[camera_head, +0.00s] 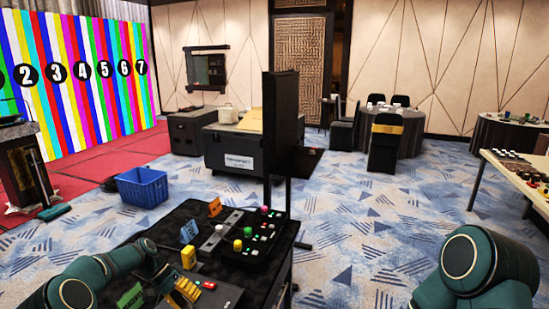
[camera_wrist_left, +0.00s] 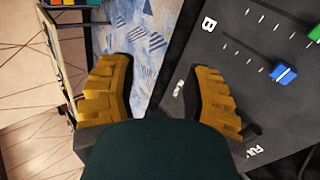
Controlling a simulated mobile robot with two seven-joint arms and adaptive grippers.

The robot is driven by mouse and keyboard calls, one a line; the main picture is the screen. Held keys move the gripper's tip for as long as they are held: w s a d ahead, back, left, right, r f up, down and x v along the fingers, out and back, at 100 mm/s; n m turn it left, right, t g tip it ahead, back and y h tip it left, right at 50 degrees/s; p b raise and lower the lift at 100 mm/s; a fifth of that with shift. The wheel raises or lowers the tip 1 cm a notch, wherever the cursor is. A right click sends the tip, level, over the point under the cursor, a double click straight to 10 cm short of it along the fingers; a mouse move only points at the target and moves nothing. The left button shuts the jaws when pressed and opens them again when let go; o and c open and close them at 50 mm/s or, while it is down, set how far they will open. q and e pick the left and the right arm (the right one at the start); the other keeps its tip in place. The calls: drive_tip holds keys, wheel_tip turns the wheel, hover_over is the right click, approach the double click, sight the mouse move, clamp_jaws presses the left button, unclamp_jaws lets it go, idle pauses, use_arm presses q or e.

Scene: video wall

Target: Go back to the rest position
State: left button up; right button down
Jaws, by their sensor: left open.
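My left arm comes in from the lower left of the head view. Its gripper (camera_head: 183,287) has yellow fingers and is over the near left part of the black table. In the left wrist view the two yellow fingers of the gripper (camera_wrist_left: 160,75) stand wide apart with nothing between them. Behind them are patterned carpet and a black panel (camera_wrist_left: 235,60) with a letter B, a blue slider knob (camera_wrist_left: 284,73) and a green knob (camera_wrist_left: 315,32). Dark green links of my right arm show at the lower right of the head view; its gripper is out of view.
The black table (camera_head: 160,232) holds a console (camera_head: 250,250) with coloured buttons and small orange (camera_head: 214,207) and blue (camera_head: 189,232) signs. A tall black screen (camera_head: 281,125) rises at its back. A blue crate (camera_head: 142,190) stands on the floor. Carpet to the right is open.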

use_arm(q)
drive_tip(key=s+d+f+n+y, duration=0.1)
drive_tip(key=s+d+f+y, duration=0.1)
drive_tip(key=s+d+f, duration=0.35)
drive_tip(key=s+d+f+n+t+y, duration=0.15)
drive_tip(key=s+d, duration=0.35)
drive_tip(key=s, duration=0.6)
drive_tip(key=s+d+f+n+t+y, duration=0.1)
drive_tip(key=s+d+f+n+t, duration=0.3)
drive_tip(key=s, duration=0.7)
wheel_tip(320, 180, down, 9)
drive_tip(key=s+d+m+g+b, duration=0.1)
drive_tip(key=m+b, duration=0.1)
drive_tip(key=b, duration=0.8)
drive_tip(key=shift+s, duration=0.4)
use_arm(e)
wheel_tip(320, 180, down, 10)
drive_tip(key=s, duration=0.2)
drive_tip(key=shift+a+g, duration=0.15)
drive_tip(key=shift+g, duration=0.15)
use_arm(q)
drive_tip(key=shift+m, duration=0.25)
